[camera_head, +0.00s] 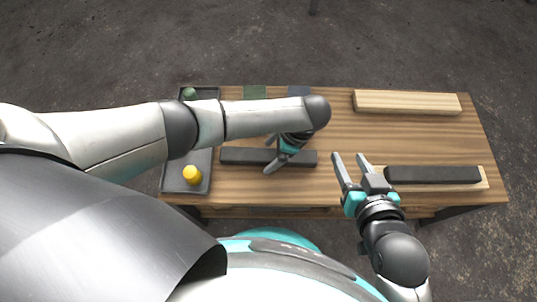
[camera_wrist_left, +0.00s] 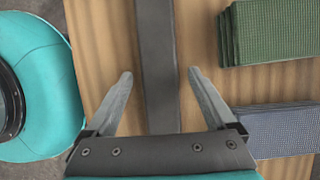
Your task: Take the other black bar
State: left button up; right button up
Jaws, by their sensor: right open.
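One black bar (camera_head: 240,156) lies flat on the wooden table, left of its middle. My left gripper (camera_head: 270,155) is over this bar with its fingers spread. In the left wrist view the open fingers (camera_wrist_left: 160,75) stand on either side of the bar (camera_wrist_left: 157,45), with gaps between. Another black bar (camera_head: 433,174) lies on a pale wooden board (camera_head: 484,183) at the table's front right. My right gripper (camera_head: 351,160) is open and empty, just left of that bar. My left forearm hides part of the table.
A pale wood block (camera_head: 405,102) lies at the back right. Green pads (camera_head: 255,92) and blue pads (camera_head: 299,91) lie at the back. A grey tray (camera_head: 170,180) at the left holds a yellow object (camera_head: 192,175) and a green one (camera_head: 189,93). The table's right middle is clear.

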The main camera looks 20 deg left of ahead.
pick_arm(q)
grip_shut()
dwell(0.5)
